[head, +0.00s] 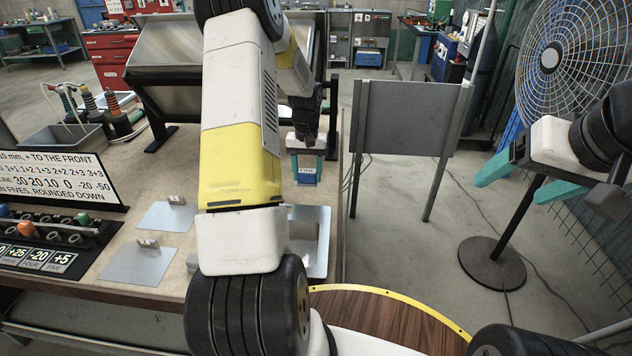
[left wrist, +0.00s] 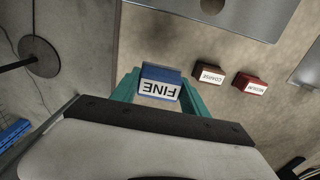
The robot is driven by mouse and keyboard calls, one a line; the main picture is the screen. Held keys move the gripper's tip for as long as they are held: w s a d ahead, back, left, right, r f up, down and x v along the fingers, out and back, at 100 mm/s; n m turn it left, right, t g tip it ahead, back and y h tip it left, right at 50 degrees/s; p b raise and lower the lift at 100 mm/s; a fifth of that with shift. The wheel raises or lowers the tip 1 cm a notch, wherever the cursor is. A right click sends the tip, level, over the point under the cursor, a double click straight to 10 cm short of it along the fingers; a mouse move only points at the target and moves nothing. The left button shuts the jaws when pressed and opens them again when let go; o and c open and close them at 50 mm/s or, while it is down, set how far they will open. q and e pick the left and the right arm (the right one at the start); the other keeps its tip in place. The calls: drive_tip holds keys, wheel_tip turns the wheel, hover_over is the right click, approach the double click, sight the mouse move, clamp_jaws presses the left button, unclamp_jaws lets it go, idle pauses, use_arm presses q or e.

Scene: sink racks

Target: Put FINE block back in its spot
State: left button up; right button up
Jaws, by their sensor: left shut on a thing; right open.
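My left gripper (head: 306,158) is shut on the FINE block (head: 307,176), a blue block with a white label. It is near the right end of the bench. In the left wrist view the teal fingers flank the FINE block (left wrist: 160,82), whose label reads upside down. I cannot tell whether the block touches the bench. The COARSE block (left wrist: 208,74) and the red MEDIUM block (left wrist: 251,84) sit on the bench beside it in that view. My left arm hides much of the bench in the head view. My right gripper (head: 517,182) is open and empty, off the bench at right.
Metal plates with small clips (head: 167,216) lie on the bench (head: 135,206). Another metal plate (head: 318,262) lies partly behind my left arm. A sign and a rack of coloured pegs stand at left. A grey panel (head: 405,122) and a fan (head: 560,58) stand beyond the bench.

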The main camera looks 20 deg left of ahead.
sight(308, 171)
use_arm(q)
wheel_tip(308, 171, down, 10)
drive_tip(key=shift+r, duration=0.25)
drive_tip(key=shift+f, duration=0.1)
drive_tip(key=o, duration=1.3)
wheel_tip(308, 171, up, 13)
drive_tip(key=shift+s+d+r, duration=0.1)
drive_tip(key=shift+d+r, duration=0.05)
drive_tip(key=s+d+r+m+t, duration=0.1)
drive_tip(key=s+d+r, duration=0.2)
drive_tip(key=r, duration=0.4)
drive_tip(key=s+d+r+t, duration=0.1)
drive_tip(key=s+d+r, duration=0.15)
drive_tip(key=r, duration=0.35)
drive_tip(key=s+d+r+m+t, duration=0.1)
drive_tip(key=s+d+r, duration=0.2)
drive_tip(key=s, duration=0.4)
drive_tip(key=s+d+r+t+h, duration=0.1)
drive_tip(key=s+d+r, duration=0.2)
drive_tip(key=s, duration=0.4)
drive_tip(key=s+d+r+m+t+h, duration=0.1)
drive_tip(key=s+d+r+t, duration=0.1)
drive_tip(key=s+r, duration=0.3)
drive_tip(key=s+d, duration=0.1)
drive_tip(key=s, duration=0.2)
drive_tip(key=shift+m, duration=0.3)
